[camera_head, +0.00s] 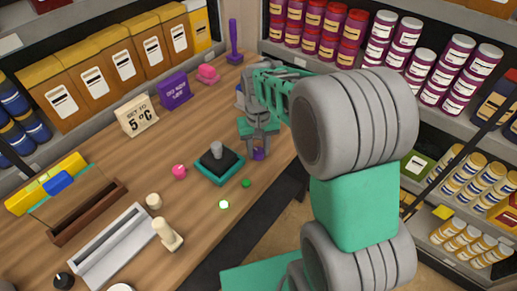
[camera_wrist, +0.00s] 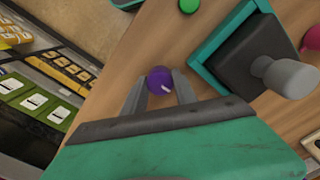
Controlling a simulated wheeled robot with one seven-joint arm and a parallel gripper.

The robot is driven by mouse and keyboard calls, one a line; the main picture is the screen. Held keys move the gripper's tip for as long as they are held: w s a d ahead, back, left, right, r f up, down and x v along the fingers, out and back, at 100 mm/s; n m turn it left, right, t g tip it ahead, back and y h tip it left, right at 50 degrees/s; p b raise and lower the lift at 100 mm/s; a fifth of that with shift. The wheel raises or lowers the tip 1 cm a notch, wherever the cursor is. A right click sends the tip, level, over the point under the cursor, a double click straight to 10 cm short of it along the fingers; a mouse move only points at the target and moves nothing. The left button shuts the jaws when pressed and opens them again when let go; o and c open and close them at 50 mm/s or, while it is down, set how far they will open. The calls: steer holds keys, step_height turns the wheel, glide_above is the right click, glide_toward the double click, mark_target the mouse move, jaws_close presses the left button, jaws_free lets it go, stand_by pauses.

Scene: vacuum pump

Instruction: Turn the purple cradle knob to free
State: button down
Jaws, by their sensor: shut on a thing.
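The purple cradle knob (camera_wrist: 159,80) is a small round knob on the wooden counter, with a short white mark on its top at the lower right in the wrist view. My gripper (camera_wrist: 159,86) is shut on it, with one grey finger on each side. In the head view, the purple knob (camera_head: 259,154) shows just below my gripper (camera_head: 259,146), near the counter's front edge. A teal-framed black cradle with a grey post (camera_head: 217,150) stands beside it. My arm hides part of the counter behind the gripper.
A green button (camera_head: 246,183), a lit green-white button (camera_head: 224,204) and a pink knob (camera_head: 179,171) sit near the cradle. A purple sign (camera_head: 174,90) and a "SET TO 5 °C" sign (camera_head: 137,116) stand farther back. Shelves of cans (camera_head: 394,45) line the right side.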

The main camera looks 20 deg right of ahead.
mark_target(258, 150)
stand_by(0.3)
steer(key=c, duration=1)
jaws_free()
step_height(258, 150, up, 8)
steer(key=shift+f+b, duration=0.1)
steer(key=shift+b, duration=0.35)
